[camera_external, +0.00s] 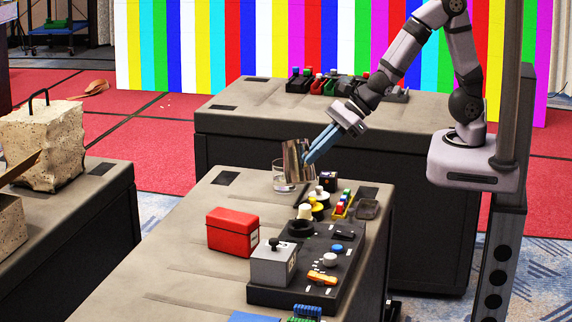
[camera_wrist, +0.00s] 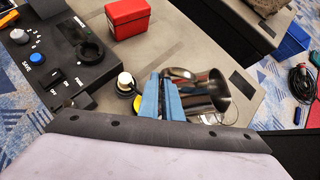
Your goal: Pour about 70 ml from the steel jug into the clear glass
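The steel jug (camera_external: 296,158) is a shiny metal vessel at the far end of the near bench. My gripper (camera_external: 312,152) has blue fingers, closed together at the jug's right side and holding it. The jug looks slightly tilted, with its top toward the left. The clear glass (camera_external: 281,180) stands on the bench below and just left of the jug, partly hidden by it. In the wrist view the jug (camera_wrist: 192,92) lies beside the blue fingers (camera_wrist: 162,96), its mouth toward the right. I cannot tell whether liquid is flowing or how full the glass is.
A red box (camera_external: 232,231) and a black control panel (camera_external: 330,262) with a grey joystick box (camera_external: 272,264) occupy the near bench (camera_external: 190,272). Bare bench lies left of the glass.

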